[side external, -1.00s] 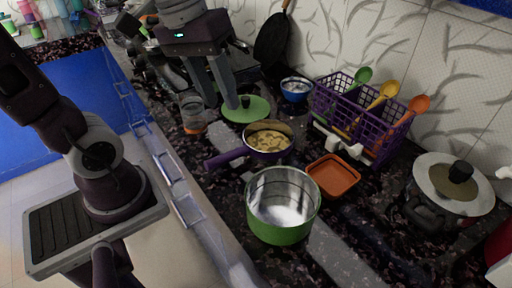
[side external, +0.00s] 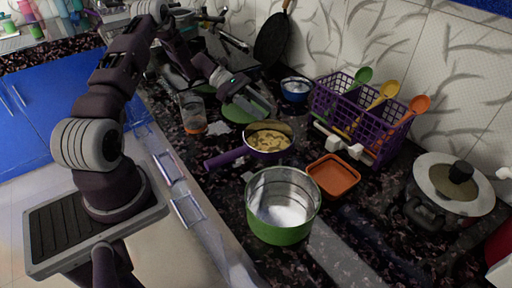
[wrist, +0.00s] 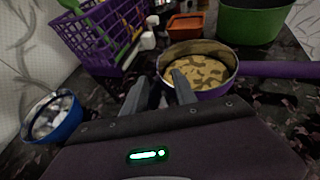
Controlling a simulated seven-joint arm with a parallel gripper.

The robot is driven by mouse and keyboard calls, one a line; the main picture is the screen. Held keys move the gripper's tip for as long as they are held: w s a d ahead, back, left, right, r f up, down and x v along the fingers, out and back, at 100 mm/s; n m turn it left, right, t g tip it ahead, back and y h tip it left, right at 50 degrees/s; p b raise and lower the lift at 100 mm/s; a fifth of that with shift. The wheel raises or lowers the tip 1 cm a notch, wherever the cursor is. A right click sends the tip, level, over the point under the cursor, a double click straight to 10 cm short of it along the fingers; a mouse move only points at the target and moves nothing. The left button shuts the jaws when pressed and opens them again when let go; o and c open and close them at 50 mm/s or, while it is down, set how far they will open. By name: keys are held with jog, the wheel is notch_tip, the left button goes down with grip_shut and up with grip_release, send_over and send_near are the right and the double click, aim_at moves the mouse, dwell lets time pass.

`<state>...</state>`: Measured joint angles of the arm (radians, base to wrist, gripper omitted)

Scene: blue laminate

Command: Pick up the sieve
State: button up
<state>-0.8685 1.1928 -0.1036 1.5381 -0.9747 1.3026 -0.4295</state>
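I cannot make out a sieve for certain in either view. A purple-handled pan (side external: 262,153) with tan, patchy contents sits on the dark counter; in the wrist view the pan (wrist: 222,62) is just beyond my fingertips. My gripper (side external: 264,110) is tilted low over the green lid (side external: 231,114) and partly hides it. In the wrist view my gripper (wrist: 162,84) shows two separated fingers with nothing held between them. A blue bowl (side external: 295,97) with whitish contents stands right of my gripper; it is at the left in the wrist view (wrist: 60,122).
A purple basket (side external: 325,103) with green, yellow and orange utensils stands by the wall. A green pot (side external: 280,232), an orange dish (side external: 333,176) and a lidded pot (side external: 450,188) stand nearer. A clear cup (side external: 192,112) is left of the lid. A dark pan (side external: 271,42) leans on the wall.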

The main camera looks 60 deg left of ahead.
aim_at(288, 129)
jog(key=x, duration=0.7)
jog(key=shift+d+f, duration=0.15)
jog(key=shift+d, duration=0.1)
grip_shut()
jog(key=shift+s+f, duration=0.1)
jog(key=shift+f, duration=0.1)
dwell(0.8)
